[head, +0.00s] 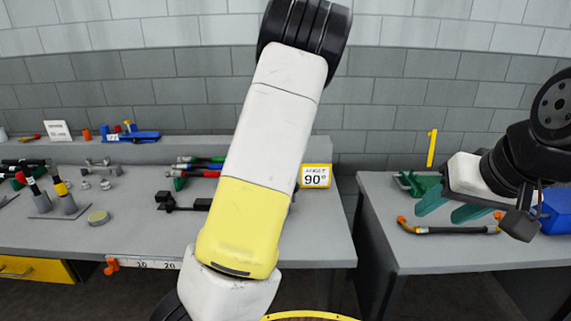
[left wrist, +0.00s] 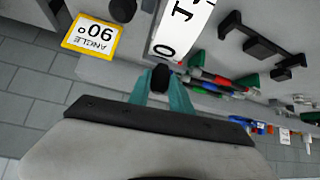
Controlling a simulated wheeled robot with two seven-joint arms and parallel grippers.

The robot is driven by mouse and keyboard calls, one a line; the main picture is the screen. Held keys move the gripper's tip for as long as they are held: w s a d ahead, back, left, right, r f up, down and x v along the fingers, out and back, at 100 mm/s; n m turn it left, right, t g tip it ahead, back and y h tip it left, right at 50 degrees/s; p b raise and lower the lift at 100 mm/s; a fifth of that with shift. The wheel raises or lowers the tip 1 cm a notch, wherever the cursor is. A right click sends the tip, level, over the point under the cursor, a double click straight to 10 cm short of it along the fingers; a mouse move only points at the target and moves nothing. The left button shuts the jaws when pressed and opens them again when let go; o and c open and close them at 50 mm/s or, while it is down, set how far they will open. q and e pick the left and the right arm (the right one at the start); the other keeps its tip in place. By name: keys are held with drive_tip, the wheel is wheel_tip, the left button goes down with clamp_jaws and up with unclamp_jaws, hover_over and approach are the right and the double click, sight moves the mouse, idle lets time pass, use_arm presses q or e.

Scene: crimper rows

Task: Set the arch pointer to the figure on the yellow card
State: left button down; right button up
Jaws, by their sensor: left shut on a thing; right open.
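The yellow-edged card (head: 315,177) stands on the left bench and reads "ANGLE 90°". In the left wrist view the card (left wrist: 91,35) shows upside down at upper left. My left gripper (left wrist: 160,82) is shut on a small dark piece (left wrist: 161,76) in front of a white plate with black figures (left wrist: 183,22). I cannot tell whether this piece is the arch pointer, or what it points at. In the head view my own arm hides that gripper and the arch. My right gripper (head: 452,208) is open and empty above the right bench.
A black bracket (head: 183,203) and tools with coloured handles (head: 200,168) lie on the left bench (head: 130,235). A white scale strip (head: 152,264) with an orange knob is on its front edge. A black tool with orange ends (head: 450,230) lies below my right gripper.

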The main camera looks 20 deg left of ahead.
use_arm(q)
drive_tip(key=c, duration=1.2)
unclamp_jaws()
drive_tip(key=shift+o, duration=0.2)
drive_tip(key=v, duration=0.7)
drive_tip(key=shift+s+r, duration=0.2)
drive_tip(key=shift+s, duration=0.1)
